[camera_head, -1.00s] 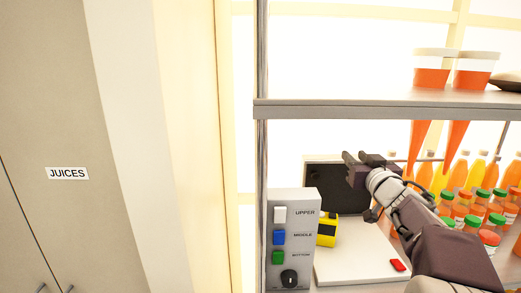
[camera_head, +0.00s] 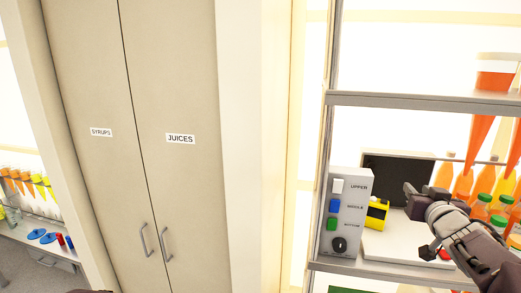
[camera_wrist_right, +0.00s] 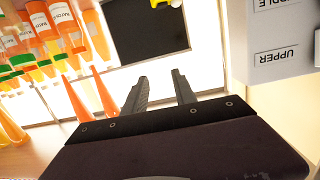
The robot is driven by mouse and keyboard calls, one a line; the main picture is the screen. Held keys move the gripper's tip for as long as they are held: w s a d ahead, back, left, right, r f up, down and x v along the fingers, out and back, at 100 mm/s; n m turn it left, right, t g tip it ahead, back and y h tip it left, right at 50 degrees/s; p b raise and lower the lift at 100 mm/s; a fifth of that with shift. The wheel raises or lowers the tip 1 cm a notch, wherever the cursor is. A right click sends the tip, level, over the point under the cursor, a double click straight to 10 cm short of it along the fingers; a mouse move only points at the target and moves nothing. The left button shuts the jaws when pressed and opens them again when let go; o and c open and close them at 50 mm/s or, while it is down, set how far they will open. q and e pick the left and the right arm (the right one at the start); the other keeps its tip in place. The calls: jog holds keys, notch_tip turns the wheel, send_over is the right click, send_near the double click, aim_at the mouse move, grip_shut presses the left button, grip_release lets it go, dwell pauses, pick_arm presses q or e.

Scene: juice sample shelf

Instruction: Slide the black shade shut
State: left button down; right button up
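A flat black rectangular panel (camera_head: 397,170), which may be the black shade, stands upright behind a white board on the shelf. It also shows in the right wrist view (camera_wrist_right: 148,30), ahead of the fingers. My right gripper (camera_head: 416,189) is in front of the panel's lower right part in the head view. In the right wrist view its two fingers (camera_wrist_right: 160,88) are apart with nothing between them. I cannot tell whether it touches the panel, but a gap appears in the wrist view.
A grey control box (camera_head: 346,215) with white, blue and green buttons and a knob stands left of the panel. A yellow device (camera_head: 377,214) sits between them. Orange bottles (camera_head: 484,181) crowd the right. An upper shelf edge (camera_head: 420,101) runs above. Tall cabinets (camera_head: 180,190) stand left.

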jog(key=s+a+f+g+y+b, duration=0.15)
jog(key=a+f, duration=0.25)
jog(key=f, duration=0.4)
jog(key=s+a+f+g+p, duration=0.1)
jog(key=s+a+f+g, duration=0.15)
jog(key=f, duration=0.45)
jog(key=s+a+f+g+y+b, duration=0.1)
jog(key=a+f+g, duration=0.25)
jog(key=f, duration=0.45)
jog(key=s+a+f+n+g+y, duration=0.1)
jog(key=s+a+f+g, duration=0.2)
jog(key=s+a+f, duration=0.3)
jog(key=s+a+f+n+g+y, duration=0.1)
jog(key=s+a+f+g, duration=0.3)
jog(key=s, duration=0.8)
notch_tip(320, 180, down, 4)
jog(key=shift+a+r+n+b, duration=0.2)
jog(key=shift+a+n+b, duration=0.4)
jog(key=shift+a, duration=0.65)
jog(key=shift+w, duration=0.1)
